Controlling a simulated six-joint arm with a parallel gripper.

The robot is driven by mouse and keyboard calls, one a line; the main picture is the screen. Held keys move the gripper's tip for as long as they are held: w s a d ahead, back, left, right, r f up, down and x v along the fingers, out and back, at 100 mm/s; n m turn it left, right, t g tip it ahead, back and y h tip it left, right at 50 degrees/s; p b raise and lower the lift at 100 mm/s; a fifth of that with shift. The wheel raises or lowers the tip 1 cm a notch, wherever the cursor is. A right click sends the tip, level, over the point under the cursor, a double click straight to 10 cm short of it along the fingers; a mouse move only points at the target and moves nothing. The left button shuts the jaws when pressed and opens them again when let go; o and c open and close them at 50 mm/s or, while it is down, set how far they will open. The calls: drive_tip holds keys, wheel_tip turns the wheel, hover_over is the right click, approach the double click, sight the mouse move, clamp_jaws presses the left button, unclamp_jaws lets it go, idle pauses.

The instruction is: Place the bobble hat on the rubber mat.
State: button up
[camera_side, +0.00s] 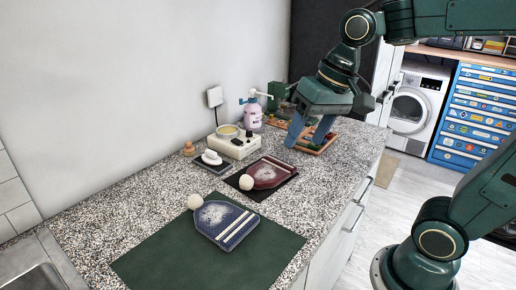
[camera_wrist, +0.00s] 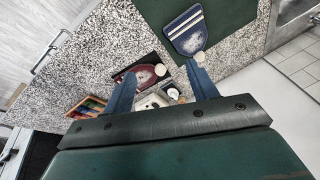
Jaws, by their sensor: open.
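A blue bobble hat (camera_side: 222,221) with white stripes and a cream pompom lies flat on a large dark green mat (camera_side: 150,264). A maroon bobble hat (camera_side: 267,173) with a similar pompom lies on a smaller black mat (camera_side: 254,194) farther back. I cannot tell which mat is the rubber one. My gripper (camera_side: 305,142) is open and empty, above the far part of the counter by the wooden tray. In the wrist view my gripper (camera_wrist: 161,75) has its fingers apart, with the maroon hat (camera_wrist: 143,74) and the blue hat (camera_wrist: 186,33) seen beyond.
A wooden tray (camera_side: 314,150) of items lies at the far right. A cream appliance (camera_side: 233,147), a small tray with a white item (camera_side: 211,158), a wooden knob (camera_side: 188,149) and a spray bottle (camera_side: 252,113) stand by the wall. The speckled counter (camera_side: 112,218) is clear at left.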

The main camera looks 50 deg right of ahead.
drive_tip(key=s+d+f+n+t+h, duration=0.1)
drive_tip(key=s+n, duration=0.3)
drive_tip(key=s, duration=0.5)
drive_tip(key=shift+d+f+t, duration=0.3)
drive_tip(key=shift+f+t, duration=0.2)
drive_tip(key=shift+f, duration=0.2)
